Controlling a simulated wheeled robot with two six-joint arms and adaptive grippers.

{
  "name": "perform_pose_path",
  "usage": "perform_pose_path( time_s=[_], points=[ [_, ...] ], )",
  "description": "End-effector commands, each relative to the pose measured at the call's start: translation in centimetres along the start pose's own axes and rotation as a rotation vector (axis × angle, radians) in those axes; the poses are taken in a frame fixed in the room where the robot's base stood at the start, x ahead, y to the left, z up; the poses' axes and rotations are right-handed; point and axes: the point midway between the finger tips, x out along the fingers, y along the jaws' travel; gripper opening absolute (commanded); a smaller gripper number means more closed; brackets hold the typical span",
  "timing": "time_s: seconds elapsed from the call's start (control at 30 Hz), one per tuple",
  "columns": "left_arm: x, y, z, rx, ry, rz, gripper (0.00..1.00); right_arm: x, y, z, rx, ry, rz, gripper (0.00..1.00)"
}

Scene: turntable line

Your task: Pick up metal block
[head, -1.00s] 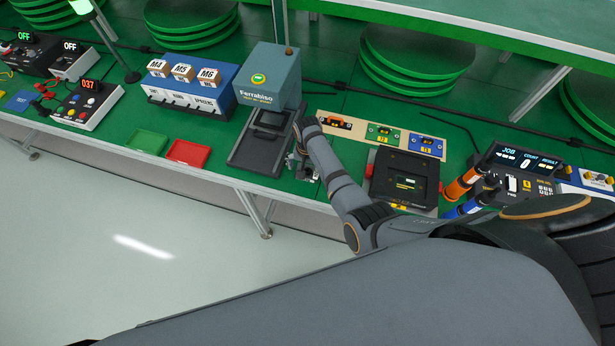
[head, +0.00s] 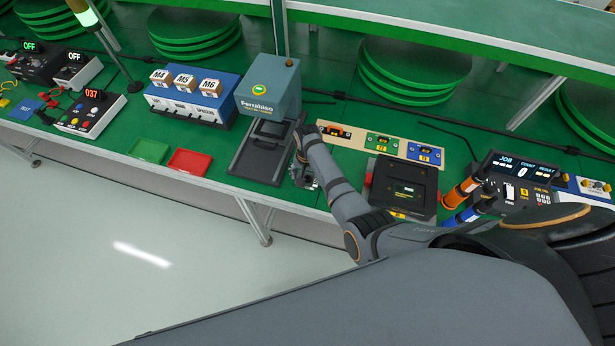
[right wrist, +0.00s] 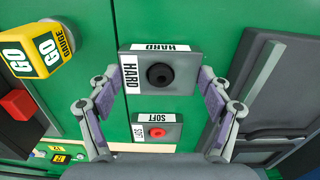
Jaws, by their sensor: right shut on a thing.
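A grey metal block (right wrist: 182,75) with "HARD" labels and a dark round hole sits between the fingers of my right gripper (right wrist: 160,95) in the right wrist view. The fingers are shut on its two sides. A smaller grey block (right wrist: 145,120) labelled "SOFT", with a red centre, shows below it against the green surface. In the head view my right gripper (head: 303,178) is just right of the blue-grey Ferrabiso machine, near the bench's front edge. The block is too small to make out there. My left gripper is not in view.
The Ferrabiso machine (head: 268,88) stands close left of the gripper, a black device (head: 402,185) to the right. Red (head: 190,162) and green (head: 149,150) trays lie further left. A yellow "GO" gauge (right wrist: 45,52) is near the gripper in the wrist view.

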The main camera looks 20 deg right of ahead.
Motion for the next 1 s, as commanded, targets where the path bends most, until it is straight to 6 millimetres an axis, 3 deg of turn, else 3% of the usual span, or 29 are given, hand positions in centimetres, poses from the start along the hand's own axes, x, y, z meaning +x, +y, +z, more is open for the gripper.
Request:
perform_pose_path(
  time_s=[0.13, 0.43, 0.8, 1.0],
  points=[
    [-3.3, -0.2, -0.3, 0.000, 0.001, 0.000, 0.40, -3.3, -0.1, -0.1, 0.000, 0.002, -0.001, 0.41],
    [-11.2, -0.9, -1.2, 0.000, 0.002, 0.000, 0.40, -7.7, 2.3, 2.4, 0.000, 0.000, 0.001, 0.41],
    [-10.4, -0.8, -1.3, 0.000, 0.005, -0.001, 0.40, -10.6, 7.2, 7.8, 0.001, 0.001, 0.000, 0.41],
    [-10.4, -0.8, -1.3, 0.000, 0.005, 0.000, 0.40, -11.8, 9.1, 9.7, 0.000, 0.002, -0.001, 0.41]
  ],
)
